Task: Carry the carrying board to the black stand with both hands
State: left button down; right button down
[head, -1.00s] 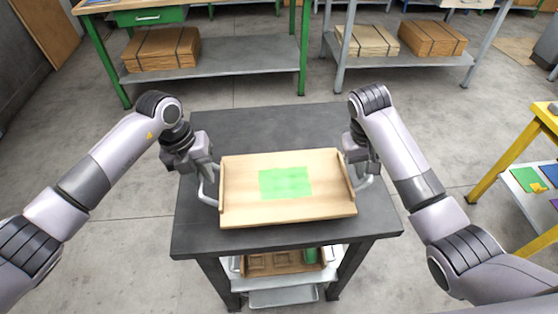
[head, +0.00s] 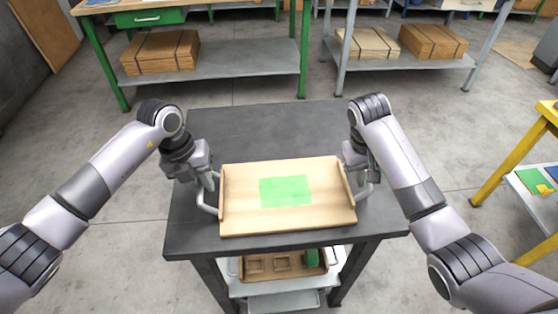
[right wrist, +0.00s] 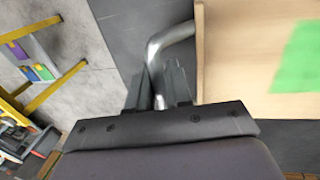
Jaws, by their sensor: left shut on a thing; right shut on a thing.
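The carrying board (head: 250,217) is a light wooden tray with low end walls, metal side handles and a green patch (head: 285,190) in its middle. It is over the black stand (head: 270,130), a dark table; I cannot tell whether it touches the top. My left gripper (head: 209,187) is shut on the board's left handle. My right gripper (head: 366,180) is shut on the right handle. In the right wrist view the bent metal handle (right wrist: 172,38) runs between the fingers (right wrist: 158,88), with the board (right wrist: 235,60) beside it.
A lower shelf of the stand holds a brown tray (head: 258,266) with a green item. A green-framed bench (head: 230,78) and a grey bench (head: 400,62) with boxes stand behind. A yellow-framed table (head: 520,145) is at right. The stand's top behind the board is bare.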

pick_arm(q)
jog(key=c, duration=1)
grip_release()
jog(key=shift+f, duration=0.1)
jog(key=shift+c, duration=0.2)
pick_arm(e)
jog(key=c, duration=1)
grip_release()
jog(key=shift+f, duration=0.1)
jog(key=shift+c, duration=0.2)
